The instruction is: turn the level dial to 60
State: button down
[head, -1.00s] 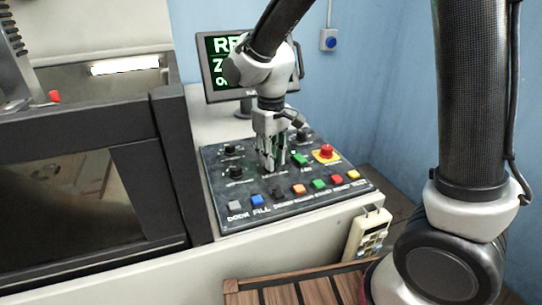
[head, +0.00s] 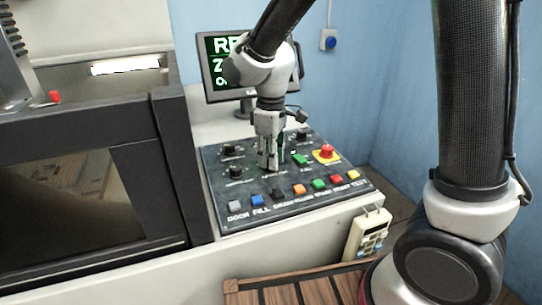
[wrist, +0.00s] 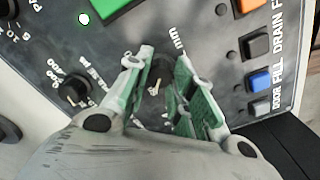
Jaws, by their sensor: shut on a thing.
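A sloped black control panel (head: 222,208) carries several dark dials. My gripper (head: 269,169) points straight down at the middle of the panel. In the wrist view my gripper (wrist: 161,92) has its two green-padded fingers on either side of a dark dial (wrist: 160,72) with a pale pointer mark, and it is shut on it. The lettering beside this dial is only partly legible, so I cannot read its name or its setting. The fingers hide much of its scale.
Another dial (wrist: 74,88) with a numbered scale is close to the left finger. A green button (head: 300,159) and a red emergency button (head: 326,151) stand right of my gripper. Coloured buttons line the front edge. A monitor (head: 220,83) stands behind, partly hidden by my arm.

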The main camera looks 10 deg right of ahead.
jog(key=c, duration=1.2)
grip_release()
notch_tip(320, 180, up, 12)
